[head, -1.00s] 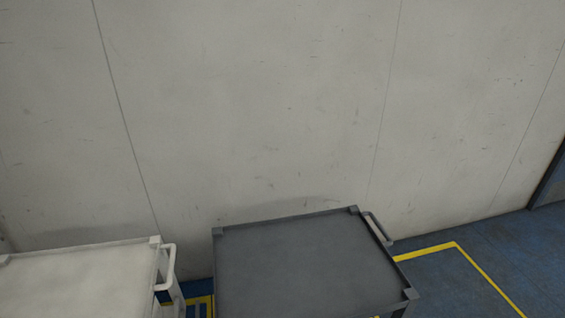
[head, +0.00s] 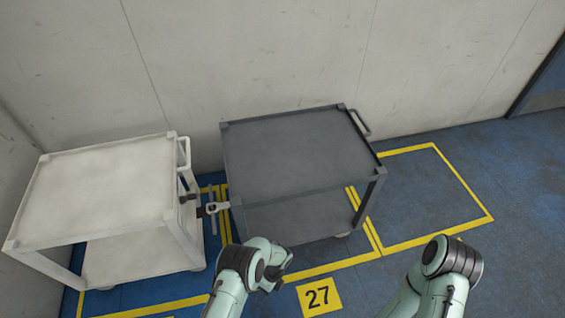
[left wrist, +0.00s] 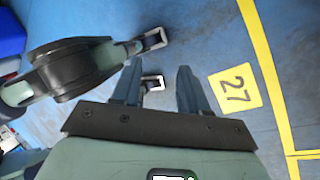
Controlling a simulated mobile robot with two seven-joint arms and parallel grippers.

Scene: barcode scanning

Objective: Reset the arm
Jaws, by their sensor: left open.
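An empty white cart (head: 105,185) stands left of an empty grey cart (head: 290,150), both near the wall (head: 250,60). Yellow lines and a yellow "27" plate (head: 319,297) mark the blue floor. The marked floor bay (head: 425,200) right of the grey cart is clear.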

